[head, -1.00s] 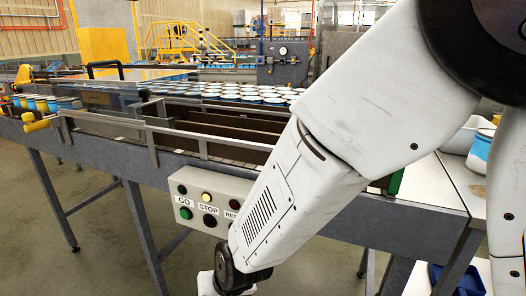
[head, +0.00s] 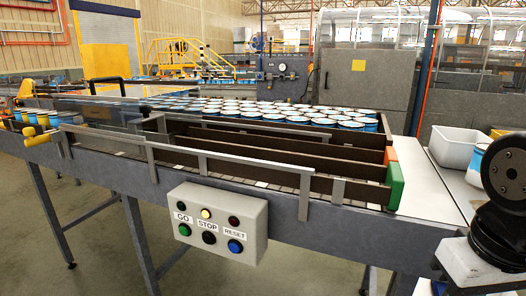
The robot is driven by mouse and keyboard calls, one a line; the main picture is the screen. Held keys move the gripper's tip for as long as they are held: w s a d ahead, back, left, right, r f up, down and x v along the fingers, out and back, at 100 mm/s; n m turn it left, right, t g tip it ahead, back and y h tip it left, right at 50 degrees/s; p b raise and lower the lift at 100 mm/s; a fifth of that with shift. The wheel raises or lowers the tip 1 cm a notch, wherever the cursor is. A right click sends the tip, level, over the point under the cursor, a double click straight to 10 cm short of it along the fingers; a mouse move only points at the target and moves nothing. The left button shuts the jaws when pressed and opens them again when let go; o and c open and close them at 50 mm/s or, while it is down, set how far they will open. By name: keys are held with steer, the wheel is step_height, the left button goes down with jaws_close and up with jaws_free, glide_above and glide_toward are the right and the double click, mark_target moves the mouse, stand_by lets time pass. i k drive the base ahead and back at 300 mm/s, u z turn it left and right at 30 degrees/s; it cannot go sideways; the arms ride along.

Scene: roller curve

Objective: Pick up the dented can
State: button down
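Many blue cans with pale lids (head: 290,110) stand packed together on the conveyor bed behind the brown rails. More blue cans (head: 30,117) stand in a row at the far left. No dent shows on any of them at this size. My gripper is out of view; only a black joint and white links of my arm show at the lower right.
A white tub (head: 455,146) stands on the pale right-hand worktop (head: 440,190). Brown guide rails (head: 270,160) end at a green block (head: 396,186) and an orange block (head: 391,155). A control box (head: 217,222) with GO, STOP and RESET buttons hangs on the front; its yellow lamp looks lit.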

mark_target(472, 179)
steer(key=z, duration=0.5)
steer(key=i, duration=0.95)
steer(key=z, duration=0.65)
